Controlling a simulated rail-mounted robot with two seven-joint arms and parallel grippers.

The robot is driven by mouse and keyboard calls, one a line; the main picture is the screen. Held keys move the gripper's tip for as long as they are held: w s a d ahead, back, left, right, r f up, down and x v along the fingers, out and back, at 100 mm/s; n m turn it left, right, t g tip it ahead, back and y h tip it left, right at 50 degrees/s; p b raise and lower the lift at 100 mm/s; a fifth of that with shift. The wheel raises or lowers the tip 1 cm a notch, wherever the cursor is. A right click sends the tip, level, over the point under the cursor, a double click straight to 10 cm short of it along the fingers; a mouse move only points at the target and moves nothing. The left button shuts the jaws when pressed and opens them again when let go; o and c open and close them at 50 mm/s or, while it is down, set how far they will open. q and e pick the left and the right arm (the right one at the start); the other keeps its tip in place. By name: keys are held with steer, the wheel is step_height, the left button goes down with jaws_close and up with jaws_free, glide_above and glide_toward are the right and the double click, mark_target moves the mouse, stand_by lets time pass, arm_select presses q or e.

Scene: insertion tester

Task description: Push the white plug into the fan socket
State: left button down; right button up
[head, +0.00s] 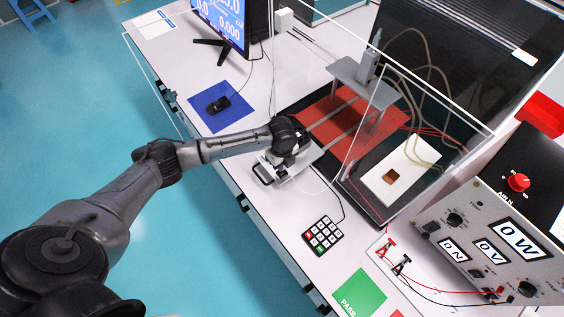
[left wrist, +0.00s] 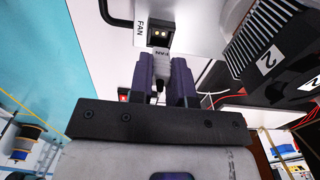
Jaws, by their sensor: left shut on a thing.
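My left gripper (head: 287,160) is low over the front edge of the white bench in the head view, where the arm hides the plug. In the left wrist view my left gripper (left wrist: 162,72) has its two fingers shut on the white plug (left wrist: 160,62), which is marked FAN and has a dark lower end. The fan socket (left wrist: 158,36) is straight beyond the plug, dark with two brass-coloured contacts in view. A FAN label (left wrist: 140,30) is beside it. The plug lines up roughly with the socket and is outside it; I cannot tell how narrow the gap is. My right gripper is not in view.
A keypad (head: 322,235) and a green PASS mat (head: 358,296) lie on the bench to the right. A blue mat (head: 238,112) with a black device is behind the arm. A clear-walled enclosure with a red mat (head: 375,112) stands beyond the gripper.

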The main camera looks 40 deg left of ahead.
arm_select(q)
steer(key=shift+f+b, duration=1.35)
steer(key=shift+f, duration=0.45)
steer(key=shift+f, duration=0.25)
steer(key=c, duration=1)
jaws_free()
step_height(320, 180, up, 12)
steer(key=shift+f+p, duration=0.1)
steer(key=shift+p, duration=0.75)
steer(key=shift+r, duration=1.05)
